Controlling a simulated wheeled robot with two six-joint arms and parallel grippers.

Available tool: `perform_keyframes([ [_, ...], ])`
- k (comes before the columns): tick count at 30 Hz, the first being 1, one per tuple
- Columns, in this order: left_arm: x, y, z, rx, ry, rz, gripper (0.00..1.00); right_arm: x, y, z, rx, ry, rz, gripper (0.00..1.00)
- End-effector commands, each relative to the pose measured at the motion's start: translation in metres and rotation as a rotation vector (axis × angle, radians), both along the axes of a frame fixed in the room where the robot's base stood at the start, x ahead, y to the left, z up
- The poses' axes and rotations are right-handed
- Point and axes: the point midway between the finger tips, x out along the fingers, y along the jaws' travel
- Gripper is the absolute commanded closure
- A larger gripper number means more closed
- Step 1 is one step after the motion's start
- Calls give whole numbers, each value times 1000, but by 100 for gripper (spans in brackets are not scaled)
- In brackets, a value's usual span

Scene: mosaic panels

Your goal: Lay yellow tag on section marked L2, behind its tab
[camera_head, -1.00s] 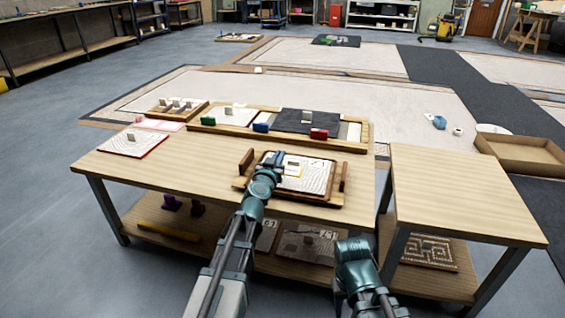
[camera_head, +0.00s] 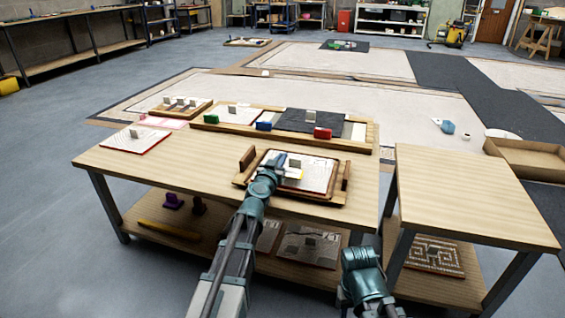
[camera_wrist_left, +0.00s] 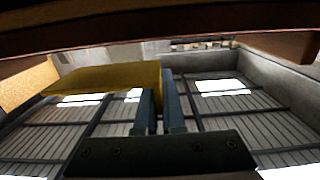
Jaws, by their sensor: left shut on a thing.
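My left gripper (camera_head: 277,165) is over the left part of a white panel (camera_head: 318,176) in a wooden tray on the table. It is shut on the yellow tag (camera_wrist_left: 105,78), whose flat slab sticks out to the left of the fingers in the left wrist view. In the head view the tag (camera_head: 294,173) is a small yellow patch by a grey tab (camera_head: 295,163) on the panel. I cannot tell whether it touches the panel. The mark L2 is not readable. My right arm shows at the bottom, but its fingertips cannot be made out.
The tray has upright wooden end pieces (camera_head: 247,158). Behind it a long wooden tray (camera_head: 225,127) holds panels with tabs and green, blue and red blocks. A white panel (camera_head: 135,139) lies at the table's left. The side table (camera_head: 460,195) at right is bare.

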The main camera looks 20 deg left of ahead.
Motion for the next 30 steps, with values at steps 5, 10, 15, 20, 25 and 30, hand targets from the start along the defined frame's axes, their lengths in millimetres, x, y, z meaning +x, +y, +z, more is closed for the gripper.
perform_keyframes([
  [5,0,0,-4,0,0,0,100,0,0,-4,0,0,0,50],
  [10,0,0,-9,0,0,-1,100,0,0,-9,0,-1,0,50],
  [15,0,-1,-14,0,1,-2,100,0,0,-14,0,-1,0,50],
  [20,0,-2,-14,1,1,-4,81,0,0,-14,0,-1,0,50],
  [25,0,-2,-15,1,2,-6,64,0,0,-14,0,-1,0,50],
  [30,0,-3,-15,1,2,-7,64,0,0,-15,0,-1,0,50],
])
